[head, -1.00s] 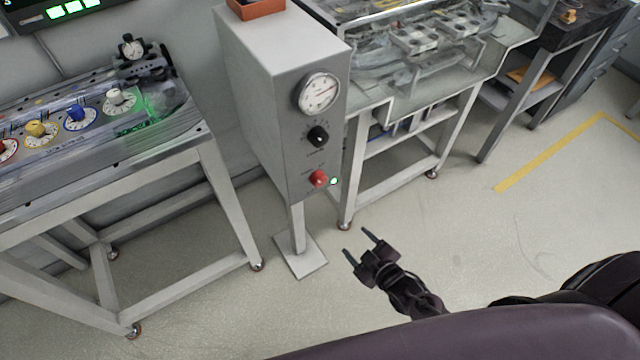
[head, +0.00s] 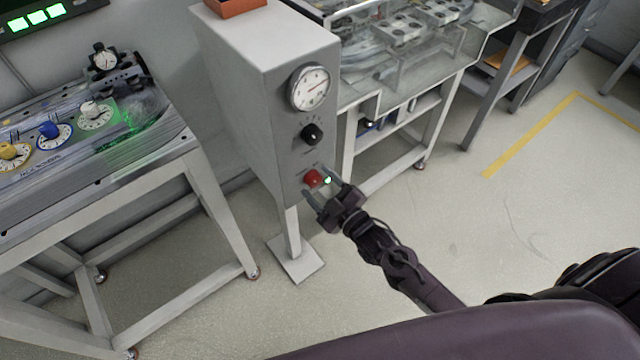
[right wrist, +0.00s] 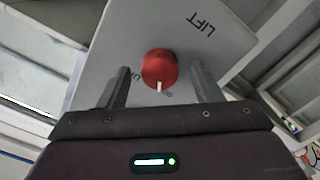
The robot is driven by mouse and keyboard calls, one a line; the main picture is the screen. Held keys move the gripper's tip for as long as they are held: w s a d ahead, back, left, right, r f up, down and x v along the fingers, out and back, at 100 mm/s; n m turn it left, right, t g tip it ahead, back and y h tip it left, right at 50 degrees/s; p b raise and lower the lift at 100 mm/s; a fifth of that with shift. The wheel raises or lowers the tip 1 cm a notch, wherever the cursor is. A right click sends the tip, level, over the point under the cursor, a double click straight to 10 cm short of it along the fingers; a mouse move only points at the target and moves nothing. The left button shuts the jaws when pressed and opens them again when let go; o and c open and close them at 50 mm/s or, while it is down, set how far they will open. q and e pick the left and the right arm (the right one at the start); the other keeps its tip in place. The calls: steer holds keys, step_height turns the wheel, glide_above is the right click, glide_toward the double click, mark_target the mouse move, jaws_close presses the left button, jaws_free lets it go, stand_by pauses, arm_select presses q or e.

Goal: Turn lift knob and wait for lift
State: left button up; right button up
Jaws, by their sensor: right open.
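The red lift knob (head: 312,178) is low on the front of a grey control box (head: 290,120). A small green light (head: 328,180) glows just right of it. In the right wrist view the red knob (right wrist: 160,70) has a white pointer mark facing down, and the word LIFT is printed on the panel. My right gripper (head: 318,188) is open at the knob. In the right wrist view its fingers (right wrist: 160,88) stand on either side of the knob, with gaps to it. Whether the fingertips reach past the knob is unclear. My left gripper is not in view.
Above the red knob are a black knob (head: 312,134) and a round gauge (head: 310,88). A bench with coloured dials (head: 50,130) stands left, and a glass-topped table (head: 400,60) stands behind right. Open floor (head: 450,230) lies right of the box.

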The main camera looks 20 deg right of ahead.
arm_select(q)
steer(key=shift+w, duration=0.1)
arm_select(e)
steer(key=shift+c, duration=0.3)
steer(key=c, duration=0.9)
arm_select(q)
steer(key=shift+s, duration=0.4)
arm_select(e)
steer(key=shift+c, duration=0.2)
